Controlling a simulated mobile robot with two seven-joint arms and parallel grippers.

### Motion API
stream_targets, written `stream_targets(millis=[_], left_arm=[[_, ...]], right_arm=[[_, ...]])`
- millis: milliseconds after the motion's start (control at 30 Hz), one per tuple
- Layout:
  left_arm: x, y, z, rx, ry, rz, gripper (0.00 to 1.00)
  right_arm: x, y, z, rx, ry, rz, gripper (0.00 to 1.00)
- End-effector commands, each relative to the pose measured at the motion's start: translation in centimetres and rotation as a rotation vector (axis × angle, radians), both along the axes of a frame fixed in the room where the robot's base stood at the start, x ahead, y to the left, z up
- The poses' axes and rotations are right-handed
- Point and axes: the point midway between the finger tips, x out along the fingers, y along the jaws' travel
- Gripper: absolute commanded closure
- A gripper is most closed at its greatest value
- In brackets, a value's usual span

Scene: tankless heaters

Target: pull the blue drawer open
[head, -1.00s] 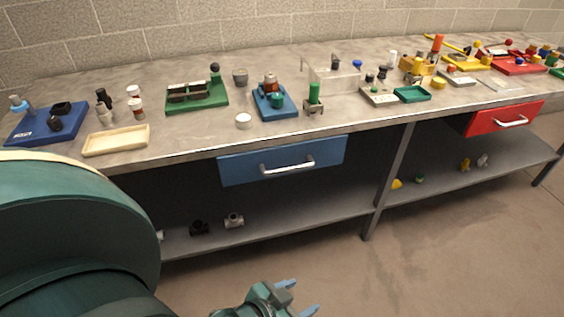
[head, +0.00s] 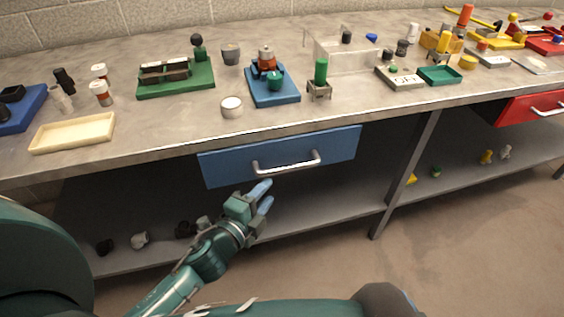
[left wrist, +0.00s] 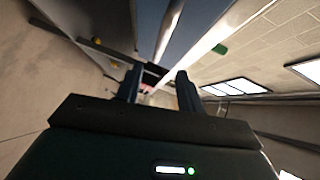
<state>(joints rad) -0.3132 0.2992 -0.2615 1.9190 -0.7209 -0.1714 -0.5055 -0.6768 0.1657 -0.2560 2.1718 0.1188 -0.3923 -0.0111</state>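The blue drawer (head: 222,168) hangs under the front edge of the workbench and looks shut. Its pale bar handle (head: 287,164) runs across the front. My left gripper (head: 265,196) is just below and left of the handle, apart from it in the picture, with its fingers spread and nothing between them. In the left wrist view the two dark fingers of the left gripper (left wrist: 160,88) stand apart. The blue drawer front (left wrist: 200,22) shows beyond them, with a pale bar, seemingly the handle (left wrist: 170,28). My right gripper is not in view.
The workbench top (head: 200,118) carries a cream tray (head: 72,133), a green board (head: 177,86), a blue stand (head: 272,92) and several small items. A lower shelf (head: 330,205) holds small fittings. A bench leg (head: 408,172) stands right of the drawer. A red drawer (head: 530,108) is farther right.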

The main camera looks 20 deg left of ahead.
Motion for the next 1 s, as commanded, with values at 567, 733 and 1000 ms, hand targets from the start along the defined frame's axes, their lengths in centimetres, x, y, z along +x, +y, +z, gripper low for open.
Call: stream_targets(millis=[567,733,1000], left_arm=[[10.2,-2.1,-1.4,-0.007,0.001,0.001,0.62],[11.8,-2.4,-1.7,-0.007,0.002,0.001,0.62],[12.3,-2.6,-1.7,-0.006,0.003,0.001,0.62]], right_arm=[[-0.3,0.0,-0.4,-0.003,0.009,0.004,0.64],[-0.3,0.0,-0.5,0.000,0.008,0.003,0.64],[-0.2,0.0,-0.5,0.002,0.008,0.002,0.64]])
